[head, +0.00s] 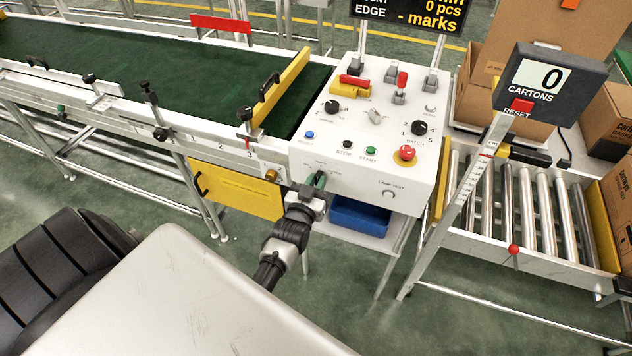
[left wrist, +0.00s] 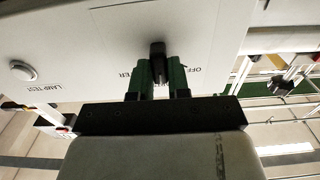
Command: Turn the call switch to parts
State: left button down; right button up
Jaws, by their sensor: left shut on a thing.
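The call switch, a small black knob (left wrist: 157,49), is on the white front face of the control box (head: 345,187). My left gripper (head: 317,181) is at that face, below the blue button. In the left wrist view its green fingers (left wrist: 160,72) stand on both sides of the knob and are shut on it. Labels beside the knob read "OFF" and, partly covered, one ending in "TER". Other lettering between the fingers is mostly hidden, so I cannot tell the knob's exact setting. My right gripper is not in view.
A lamp test button (head: 388,194) is on the same face, right of my gripper. A red emergency stop (head: 406,153) and other knobs are on top. A yellow panel (head: 236,190) hangs to the left, and a blue bin (head: 359,216) is underneath.

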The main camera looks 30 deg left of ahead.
pick_arm(q)
jog(key=c, duration=1.1)
grip_release()
jog(key=v, duration=1)
jog(key=shift+s, duration=0.4)
jog(key=s+d+f+m+g+h, duration=0.1)
jog(key=s+d+f+g, duration=0.2)
jog(key=f, duration=0.5)
jog(key=s+d+f+m+g+h, duration=0.1)
jog(key=s+d+f+g+h, duration=0.15)
jog(key=f, duration=0.55)
jog(key=s+d+f+m+g+h, duration=0.15)
jog(key=s+f, duration=0.25)
jog(key=f, duration=0.4)
jog(key=s+f+g, duration=0.3)
jog(key=s+f, duration=0.1)
jog(key=s, duration=0.4)
jog(key=s+f+m+g, duration=0.1)
jog(key=s+f+g, duration=0.2)
jog(key=s, duration=0.5)
jog(key=s+f+g, duration=0.3)
jog(key=s+f, duration=0.3)
jog(key=s, duration=0.2)
jog(key=shift+s+a+f+m+y, duration=0.1)
jog(key=shift+s+a+m+y, duration=0.05)
jog(key=shift+a+m+y, duration=0.2)
